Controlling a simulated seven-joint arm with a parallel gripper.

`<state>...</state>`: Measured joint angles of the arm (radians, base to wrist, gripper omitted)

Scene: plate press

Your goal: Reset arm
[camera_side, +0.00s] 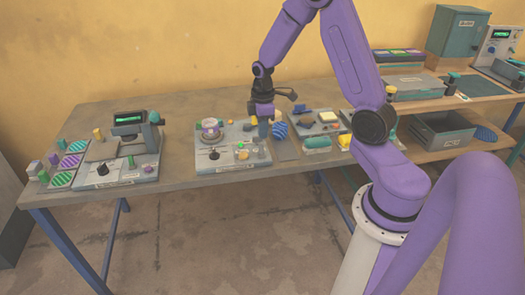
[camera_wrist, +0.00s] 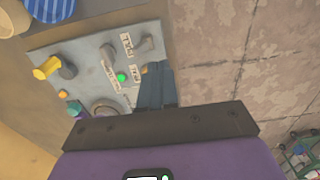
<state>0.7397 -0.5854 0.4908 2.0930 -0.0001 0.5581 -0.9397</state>
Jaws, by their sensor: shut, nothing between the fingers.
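In the side view my purple arm reaches over the table (camera_side: 180,112), and my gripper (camera_side: 262,124) points down above the middle work panel (camera_side: 205,156). In the wrist view my gripper (camera_wrist: 157,72) has its two dark fingers together with nothing between them. The panel (camera_wrist: 85,48) lies beyond the fingers. Whether the fingertips touch the panel I cannot tell.
A panel with a display unit (camera_side: 128,121) stands at the table's left, beside striped discs (camera_side: 72,160). A blue striped disc (camera_side: 280,130) and a tray of small items (camera_side: 318,120) are right of my gripper. A shelf with a grey bin (camera_side: 443,130) stands farther right.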

